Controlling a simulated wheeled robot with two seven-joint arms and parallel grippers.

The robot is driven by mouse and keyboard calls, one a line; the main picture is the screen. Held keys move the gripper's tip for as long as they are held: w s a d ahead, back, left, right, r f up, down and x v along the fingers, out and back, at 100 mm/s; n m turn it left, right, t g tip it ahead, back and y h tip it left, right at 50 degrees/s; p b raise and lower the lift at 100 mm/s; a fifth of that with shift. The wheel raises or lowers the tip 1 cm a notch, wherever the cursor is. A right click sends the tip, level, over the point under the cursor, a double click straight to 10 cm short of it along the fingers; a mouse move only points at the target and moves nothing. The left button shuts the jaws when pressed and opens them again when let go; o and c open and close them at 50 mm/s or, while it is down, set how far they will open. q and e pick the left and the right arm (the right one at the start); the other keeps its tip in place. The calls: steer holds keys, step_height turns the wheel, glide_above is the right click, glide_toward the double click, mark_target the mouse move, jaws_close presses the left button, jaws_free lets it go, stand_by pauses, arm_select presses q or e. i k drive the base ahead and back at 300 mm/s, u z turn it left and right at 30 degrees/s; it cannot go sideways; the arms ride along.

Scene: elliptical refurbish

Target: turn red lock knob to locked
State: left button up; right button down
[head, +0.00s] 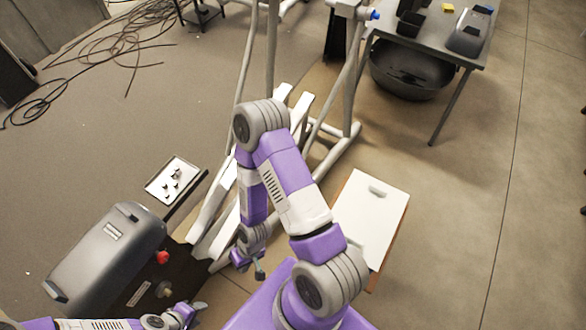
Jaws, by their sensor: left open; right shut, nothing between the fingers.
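The red lock knob (162,257) sticks out from the right side of a dark unit at the lower left, just beside a grey rounded cover (105,262). My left gripper (198,308) is low in the view, below and to the right of the red knob and apart from it. It is open and empty. My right gripper (258,270) hangs at the end of my folded arm, well to the right of the knob. It is shut with nothing in it. The knob's exact turn is too small to read.
A tray with small parts (172,180) lies above the unit. The elliptical's white rails (213,212) stand close on the right. A white-topped cabinet (372,205) is further right. Loose cables (130,40) lie at upper left.

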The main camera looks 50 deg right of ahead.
mark_target(162, 258)
steer(key=z, duration=1.25)
steer(key=k, duration=0.65)
steer(key=u, duration=1.1)
steer(key=i, duration=0.45)
steer(key=k, duration=0.45)
steer(key=u, duration=0.65)
steer(key=i, duration=0.3)
steer(key=u, duration=0.3)
